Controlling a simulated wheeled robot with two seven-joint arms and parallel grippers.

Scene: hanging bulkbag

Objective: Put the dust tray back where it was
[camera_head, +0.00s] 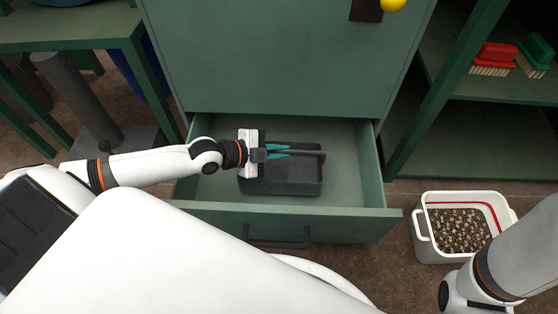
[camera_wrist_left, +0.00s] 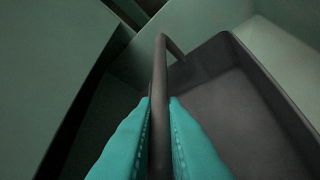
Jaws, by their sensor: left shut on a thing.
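The dust tray (camera_head: 290,183) is a dark grey box with a bar handle. It is inside the open green drawer (camera_head: 345,228), toward its middle. My left gripper (camera_head: 289,151) has teal fingers and is shut on the tray's handle. In the left wrist view the handle bar (camera_wrist_left: 160,70) runs between the teal fingertips (camera_wrist_left: 160,110), with the tray's dark inside (camera_wrist_left: 225,110) to the right. I cannot tell whether the tray's underside touches the drawer floor. My right arm shows at the lower right, but its gripper is not visible.
A white bin (camera_head: 428,252) of brown bits stands on the floor, right of the drawer. A green shelf at the right holds a red brush (camera_head: 494,58) and a green brush (camera_head: 538,54). The cabinet front (camera_head: 270,60) rises behind the drawer. The drawer floor right of the tray is clear.

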